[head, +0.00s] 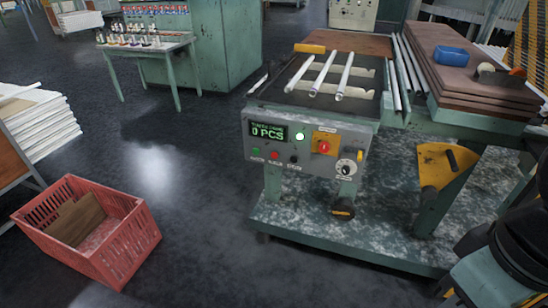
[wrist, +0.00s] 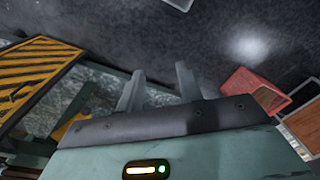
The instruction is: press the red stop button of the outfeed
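The red stop button (head: 324,147) sits on a yellow plate on the grey control panel (head: 359,138) at the front of the outfeed table, in the head view. Nothing covers it. The panel also has a display reading 0 PCS (head: 268,131), a lit white lamp (head: 300,137), a small green button (head: 256,151), a smaller red button (head: 275,155) and a dial (head: 346,168). My gripper (wrist: 160,88) shows only in the wrist view, its two fingers apart with nothing between them. I cannot make out the stop button in the wrist view.
Glass tubes (head: 327,73) lie on the outfeed table. A red crate (head: 120,244) stands on the floor at left. The floor between crate and machine is clear.

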